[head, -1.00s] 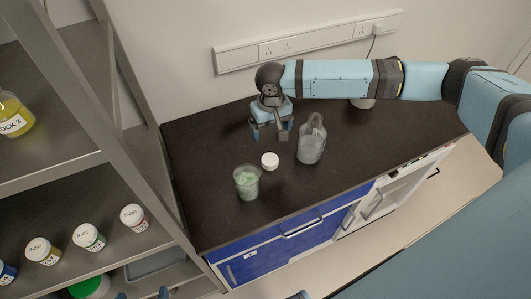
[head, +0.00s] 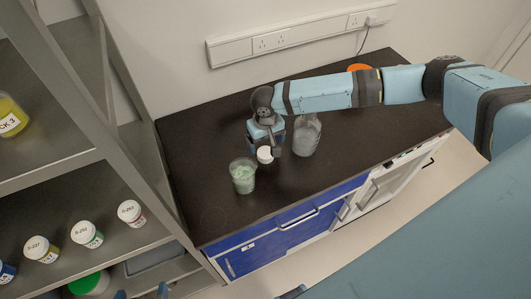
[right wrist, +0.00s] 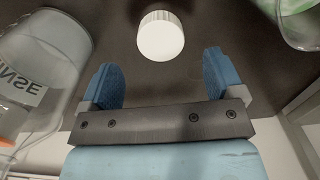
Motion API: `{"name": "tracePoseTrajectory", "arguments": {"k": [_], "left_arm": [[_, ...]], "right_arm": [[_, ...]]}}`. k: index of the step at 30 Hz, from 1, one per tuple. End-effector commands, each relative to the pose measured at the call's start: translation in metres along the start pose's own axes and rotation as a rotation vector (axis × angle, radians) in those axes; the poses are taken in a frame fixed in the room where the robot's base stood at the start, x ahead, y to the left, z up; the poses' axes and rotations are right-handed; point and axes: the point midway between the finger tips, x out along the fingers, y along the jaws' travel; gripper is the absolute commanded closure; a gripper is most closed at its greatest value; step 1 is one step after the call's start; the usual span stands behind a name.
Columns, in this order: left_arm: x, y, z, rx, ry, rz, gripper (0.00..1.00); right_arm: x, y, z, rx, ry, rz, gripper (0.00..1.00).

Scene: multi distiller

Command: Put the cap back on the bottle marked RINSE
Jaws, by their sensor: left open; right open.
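The white round cap (head: 265,155) lies on the dark worktop between the beaker and the bottle. It also shows in the right wrist view (right wrist: 160,37). The clear bottle (head: 308,140) stands uncapped to the right of the cap, partly behind my arm. In the right wrist view the bottle (right wrist: 48,50) is at the left, with "INSE" readable on its label. My right gripper (head: 267,146) is open and low over the cap, its fingers (right wrist: 160,68) apart with the cap just beyond their tips. My left gripper (head: 142,292) barely shows at the bottom edge, its blue fingertips apart.
A beaker of pale green contents (head: 243,178) stands close to the left of the cap. A metal shelf with several labelled jars (head: 87,234) stands at the left. An orange item (head: 359,68) shows behind my right arm. The worktop (head: 205,210) is clear at the front.

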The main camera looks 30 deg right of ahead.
Motion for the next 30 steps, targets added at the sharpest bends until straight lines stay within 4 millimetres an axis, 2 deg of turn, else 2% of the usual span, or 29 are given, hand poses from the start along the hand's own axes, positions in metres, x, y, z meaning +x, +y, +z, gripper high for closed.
{"name": "tracePoseTrajectory", "arguments": {"k": [8,15,19,29,30], "left_arm": [[-0.001,0.0,0.001,-0.001,-0.003,0.0,0.0],[-0.005,0.001,-0.004,-0.001,-0.005,-0.001,0.0],[-0.006,0.001,-0.005,-0.001,-0.004,-0.002,0.0],[-0.005,0.0,-0.004,-0.002,-0.004,-0.004,0.0],[-0.005,0.0,-0.004,-0.002,-0.004,-0.003,0.0]], "right_arm": [[0.003,0.0,0.0,0.0,0.0,0.0,0.13],[0.038,-0.001,0.001,0.0,-0.001,0.001,0.13],[0.05,-0.001,0.001,0.0,0.0,0.0,0.13],[0.052,-0.001,0.002,0.0,0.0,-0.001,0.13],[0.052,-0.001,0.002,0.0,0.0,-0.001,0.15]]}}
